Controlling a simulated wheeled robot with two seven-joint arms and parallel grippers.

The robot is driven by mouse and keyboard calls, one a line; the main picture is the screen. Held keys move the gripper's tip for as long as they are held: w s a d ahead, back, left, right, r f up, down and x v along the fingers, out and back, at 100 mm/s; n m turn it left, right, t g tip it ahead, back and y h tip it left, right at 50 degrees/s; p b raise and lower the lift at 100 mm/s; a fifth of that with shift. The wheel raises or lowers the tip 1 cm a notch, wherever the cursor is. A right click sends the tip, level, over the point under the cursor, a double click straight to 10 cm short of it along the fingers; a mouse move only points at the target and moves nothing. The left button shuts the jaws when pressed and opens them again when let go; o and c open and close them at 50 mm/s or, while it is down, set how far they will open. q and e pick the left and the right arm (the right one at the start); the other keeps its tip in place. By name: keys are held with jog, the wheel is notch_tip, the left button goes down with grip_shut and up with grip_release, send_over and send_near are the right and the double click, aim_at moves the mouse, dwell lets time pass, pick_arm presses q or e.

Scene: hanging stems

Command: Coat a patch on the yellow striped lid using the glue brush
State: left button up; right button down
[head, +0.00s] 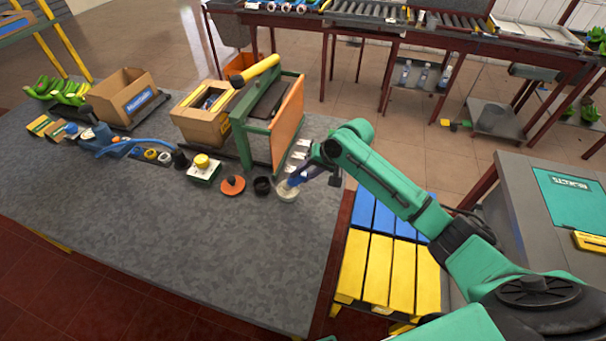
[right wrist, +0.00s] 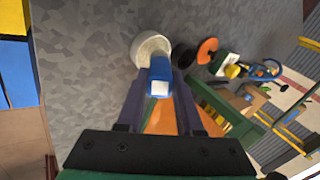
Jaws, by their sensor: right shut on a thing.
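My right gripper (head: 299,180) is over the near right part of the grey table, beside a cream-white round pot (head: 287,191). It is shut on a blue stick-like thing with a white end, taken as the glue brush (right wrist: 160,73), between its fingers in the right wrist view. The brush's far end meets the pot (right wrist: 150,46) in that view; I cannot tell whether it is inside. A yellow round lid (head: 202,160) sits on a white and green block, left of the gripper; its stripes are too small to make out. My left gripper is not in view.
An orange disc (head: 233,185) and a black ring (head: 262,185) lie between the lid and the pot. A green frame with an orange panel (head: 288,122) stands behind. Cardboard boxes (head: 122,97) are further left. The table's front is clear.

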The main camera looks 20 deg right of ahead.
jog(key=shift+f, duration=0.75)
dwell(0.8)
jog(key=shift+s+f, duration=0.15)
jog(key=shift+f, duration=0.05)
dwell(1.6)
notch_tip(320, 180, up, 5)
jog(key=p, duration=0.6)
jog(key=shift+r, duration=1.15)
